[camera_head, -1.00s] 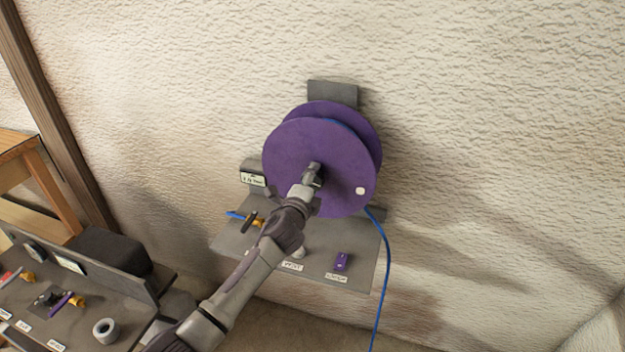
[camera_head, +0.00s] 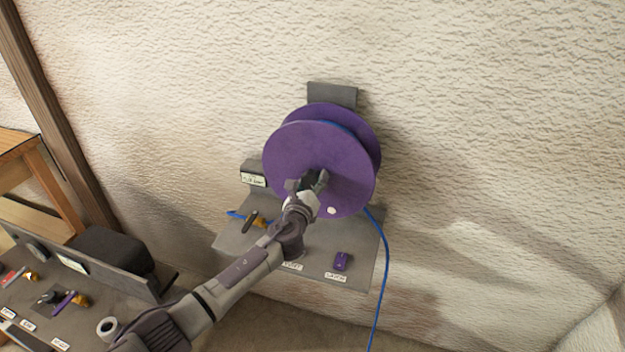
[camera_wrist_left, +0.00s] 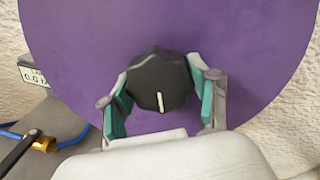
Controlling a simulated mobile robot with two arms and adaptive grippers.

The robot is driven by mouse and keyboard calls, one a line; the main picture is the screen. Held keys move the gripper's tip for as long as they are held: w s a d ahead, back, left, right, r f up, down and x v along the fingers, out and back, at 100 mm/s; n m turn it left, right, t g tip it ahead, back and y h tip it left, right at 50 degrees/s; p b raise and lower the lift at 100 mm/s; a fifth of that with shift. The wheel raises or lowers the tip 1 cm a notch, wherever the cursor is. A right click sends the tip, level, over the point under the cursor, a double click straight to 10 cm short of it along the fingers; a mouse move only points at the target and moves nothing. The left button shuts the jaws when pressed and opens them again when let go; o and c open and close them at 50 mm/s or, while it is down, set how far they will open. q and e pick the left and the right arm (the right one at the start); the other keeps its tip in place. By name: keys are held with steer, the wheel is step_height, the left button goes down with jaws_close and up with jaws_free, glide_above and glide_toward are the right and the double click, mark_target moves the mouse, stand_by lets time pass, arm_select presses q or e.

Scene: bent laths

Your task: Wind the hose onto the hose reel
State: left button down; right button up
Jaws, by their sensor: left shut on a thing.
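The purple hose reel (camera_head: 312,148) is mounted on the wall, with two round flanges. A white spot (camera_head: 331,210) sits near the lower rim of its front flange. Blue hose shows between the flanges, and a length of blue hose (camera_head: 380,270) hangs from the reel's lower right. My left gripper (camera_head: 312,183) is at the front of the reel. In the left wrist view its teal-padded fingers are shut on a black knob (camera_wrist_left: 160,82) with a white mark, at the front flange (camera_wrist_left: 75,50). My right gripper is not in view.
A grey shelf (camera_head: 300,262) under the reel holds a purple block (camera_head: 342,261), a blue hose end with a brass valve (camera_head: 259,221) and a small display (camera_head: 253,179). A grey bench (camera_head: 90,330) with small parts stands at lower left. The wall at right is bare.

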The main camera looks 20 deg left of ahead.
arm_select(q)
steer(key=m+p, duration=0.1)
steer(key=m, duration=0.4)
steer(key=shift+f, duration=0.1)
steer(key=shift+m, duration=0.3)
stand_by(0.4)
steer(key=shift+c, duration=1.3)
jaws_free()
steer(key=shift+s, duration=0.15)
steer(key=s, duration=1.1)
steer(key=shift+s, duration=0.4)
steer(key=shift+d, duration=0.1)
